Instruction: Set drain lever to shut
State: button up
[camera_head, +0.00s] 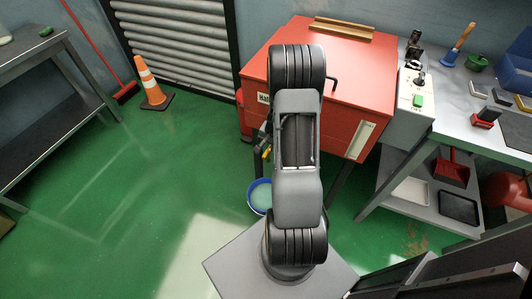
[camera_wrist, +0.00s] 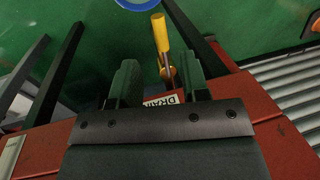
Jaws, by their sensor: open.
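The drain lever (camera_wrist: 161,35) has a yellow handle and shows beyond my fingertips in the wrist view, pointing away from the red tank. Its lower end and a yellow fitting lie between the lines of my two fingers. A white label reading DRAIN (camera_wrist: 163,99) is partly hidden behind my gripper. My gripper (camera_wrist: 157,75) is open, with nothing visibly held. I cannot tell whether a finger touches the lever. In the head view a small yellow part of the lever (camera_head: 266,153) shows left of my arm, which hides most of the area.
A blue bucket (camera_head: 260,197) stands on the green floor below the lever. The red tank (camera_head: 358,92) stands behind my arm. A workbench with tools (camera_head: 452,100) is at right. An orange cone (camera_head: 151,86) stands back left.

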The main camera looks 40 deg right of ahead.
aim_at(266, 153)
jog(key=shift+w+a+f+b, duration=0.1)
jog(key=shift+w+f+b, duration=0.05)
jog(key=shift+f, duration=0.75)
jog(key=shift+w+a+f+b, duration=0.1)
jog(key=shift+w+f+b, duration=0.1)
jog(key=shift+f, duration=0.75)
jog(key=shift+w+a+f+b, duration=0.1)
jog(key=shift+w+f, duration=0.05)
jog(key=shift+f, duration=0.75)
grip_shut()
jog(key=shift+a, duration=0.1)
